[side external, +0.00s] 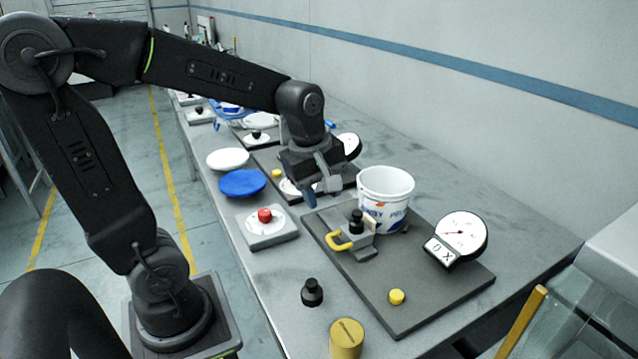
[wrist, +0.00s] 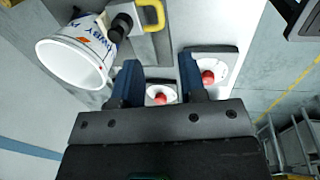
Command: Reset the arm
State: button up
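My gripper (side external: 322,194) is at the end of my arm, above the table and left of the white bucket in the side view. In the wrist view, my gripper (wrist: 158,68) has its two blue fingers apart with nothing held between them. The white printed bucket (side external: 384,205) stands upright on a dark board (side external: 430,285). It also shows at the upper left of the wrist view (wrist: 75,65). A red button (side external: 265,215) on a pale square base is below and left of the gripper. Two red buttons show in the wrist view, one (wrist: 207,77) beside the right finger, another (wrist: 160,98) beyond the gap.
A clamp with a yellow handle (side external: 340,242) stands beside the bucket. A dial gauge (side external: 461,235) and yellow button (side external: 396,297) are on the board. A black knob (side external: 312,292) and yellow cylinder (side external: 346,339) stand in front. Blue (side external: 242,183) and white (side external: 227,159) discs lie left.

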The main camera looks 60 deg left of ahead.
jog(key=shift+s+r, duration=0.15)
jog(key=shift+r, duration=0.7)
jog(key=s+d+r+m+t, duration=0.1)
jog(key=s+m, duration=0.3)
jog(key=m, duration=0.5)
jog(key=s+d+m+t, duration=0.2)
jog(key=s+d+m, duration=0.2)
jog(key=m, duration=0.5)
jog(key=shift+s+d+r, duration=0.35)
jog(key=shift+s, duration=0.05)
